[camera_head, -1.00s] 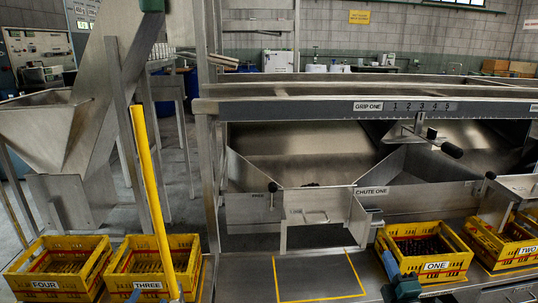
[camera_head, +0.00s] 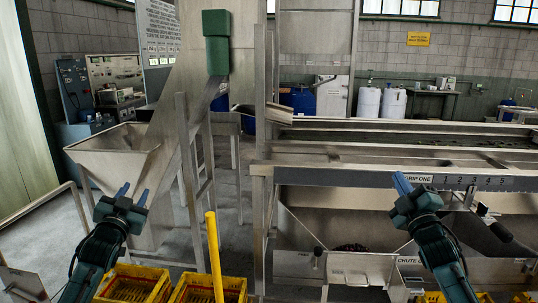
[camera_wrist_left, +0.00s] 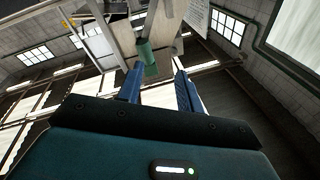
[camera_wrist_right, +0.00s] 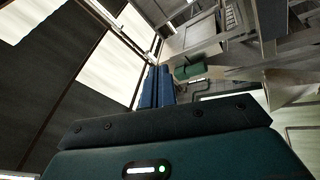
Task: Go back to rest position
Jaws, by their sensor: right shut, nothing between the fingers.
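My left gripper (camera_head: 132,194) is raised at the left of the head view, in front of the steel hopper. Its blue fingers point up and stand apart with nothing between them; the gap also shows in the left wrist view (camera_wrist_left: 158,88). My right gripper (camera_head: 402,184) is raised at the right, in front of the grip bar. Its blue fingers are together and empty, as the right wrist view (camera_wrist_right: 157,86) also shows. Both wrist views look up toward the windows and roof.
The steel hopper (camera_head: 112,150) stands at the left. The sizer rail (camera_head: 330,176) with its numbered scale and the chute (camera_head: 360,268) are in front. Yellow crates (camera_head: 235,283) stand low, with a yellow post (camera_head: 213,250) beside them.

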